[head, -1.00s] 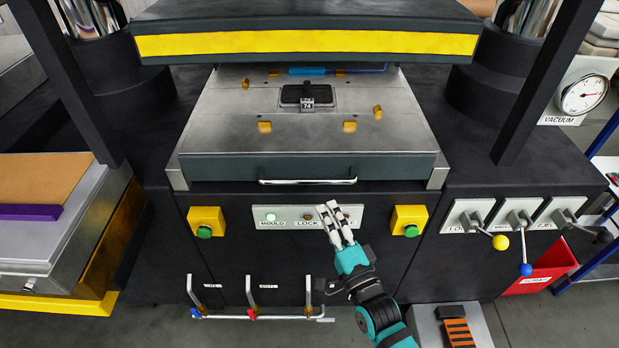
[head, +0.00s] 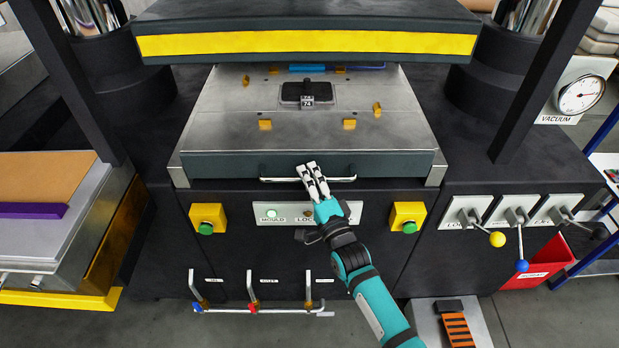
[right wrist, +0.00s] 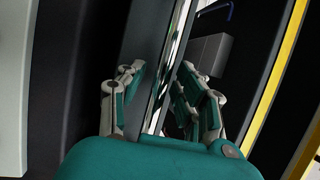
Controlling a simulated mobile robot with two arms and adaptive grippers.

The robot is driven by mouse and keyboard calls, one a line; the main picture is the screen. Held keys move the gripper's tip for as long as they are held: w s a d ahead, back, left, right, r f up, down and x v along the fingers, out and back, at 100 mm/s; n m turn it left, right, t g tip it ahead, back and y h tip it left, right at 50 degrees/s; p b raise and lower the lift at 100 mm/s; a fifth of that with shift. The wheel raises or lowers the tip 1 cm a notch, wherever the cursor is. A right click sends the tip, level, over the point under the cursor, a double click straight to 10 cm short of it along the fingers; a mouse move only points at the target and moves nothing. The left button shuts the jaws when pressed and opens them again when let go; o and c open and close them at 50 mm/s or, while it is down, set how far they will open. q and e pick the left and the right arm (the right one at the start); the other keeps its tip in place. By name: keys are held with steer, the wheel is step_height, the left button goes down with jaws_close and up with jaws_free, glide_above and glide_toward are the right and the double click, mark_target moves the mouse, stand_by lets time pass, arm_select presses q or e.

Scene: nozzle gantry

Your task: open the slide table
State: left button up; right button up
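The slide table (head: 230,130) is a grey metal plate with a dark teal front panel (head: 225,167), under the raised upper platen. A chrome bar handle (head: 341,179) runs along the front panel; it also crosses the right wrist view (right wrist: 170,70) as a bright upright bar. My right gripper (head: 308,172) is at the middle of the handle, its fingers partly covering it. In the right wrist view its fingers (right wrist: 162,98) are apart, with the bar showing between them. Contact with the bar cannot be told. My left gripper is not in view.
A yellow-striped platen (head: 300,44) overhangs the table. Below the handle are a button panel (head: 285,214) and yellow button boxes (head: 207,215) (head: 407,215). Levers (head: 519,240) stand at right and pipe handles (head: 253,287) lower down. Free floor shows in front.

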jaws_close()
steer(key=shift+f, duration=0.1)
